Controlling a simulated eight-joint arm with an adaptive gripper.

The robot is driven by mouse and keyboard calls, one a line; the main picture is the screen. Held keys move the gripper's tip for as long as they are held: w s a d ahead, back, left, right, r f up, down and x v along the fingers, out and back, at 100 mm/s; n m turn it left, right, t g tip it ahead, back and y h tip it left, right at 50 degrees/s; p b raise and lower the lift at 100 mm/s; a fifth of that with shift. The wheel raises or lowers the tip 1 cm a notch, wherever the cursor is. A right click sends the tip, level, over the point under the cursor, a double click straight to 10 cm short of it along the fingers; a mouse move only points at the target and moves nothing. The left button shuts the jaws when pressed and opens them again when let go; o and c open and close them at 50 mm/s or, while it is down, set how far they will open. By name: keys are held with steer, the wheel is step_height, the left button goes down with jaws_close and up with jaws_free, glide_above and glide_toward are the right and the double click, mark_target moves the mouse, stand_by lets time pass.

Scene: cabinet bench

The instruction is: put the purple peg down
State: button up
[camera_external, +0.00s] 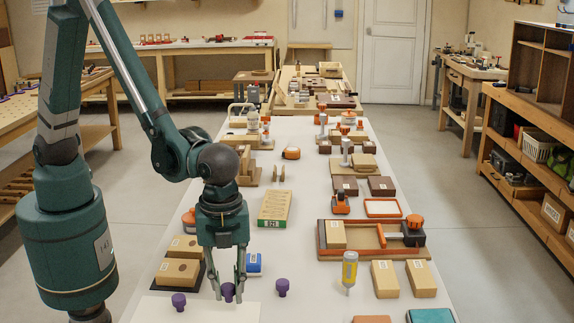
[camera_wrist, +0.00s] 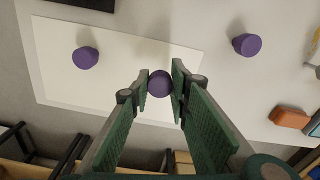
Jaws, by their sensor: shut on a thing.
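My gripper (camera_external: 240,288) is low over the front of the white bench and shut on a purple peg (camera_external: 228,292). In the wrist view the held purple peg (camera_wrist: 159,84) sits between the two green fingertips (camera_wrist: 158,88). A second purple peg (camera_external: 179,301) stands to the left on a pale sheet; it also shows in the wrist view (camera_wrist: 85,58). A third purple peg (camera_external: 282,287) stands to the right, off the sheet, and shows in the wrist view (camera_wrist: 246,44). I cannot tell whether the held peg touches the surface; its lower part is hidden.
The pale sheet (camera_external: 205,312) lies under the gripper area. Wooden blocks on a dark tray (camera_external: 178,272) are close on the left. A yellow-and-grey bottle (camera_external: 349,270) stands to the right. The bench between it and the third peg is clear.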

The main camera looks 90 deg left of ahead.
mark_target(229, 300)
steer(key=shift+f+b, duration=0.35)
steer(key=shift+f, duration=1.5)
steer(key=shift+f, duration=0.15)
steer(key=o, duration=0.7)
step_height(229, 300, up, 12)
steer(key=shift+r+p, duration=0.2)
steer(key=shift+p, duration=0.8)
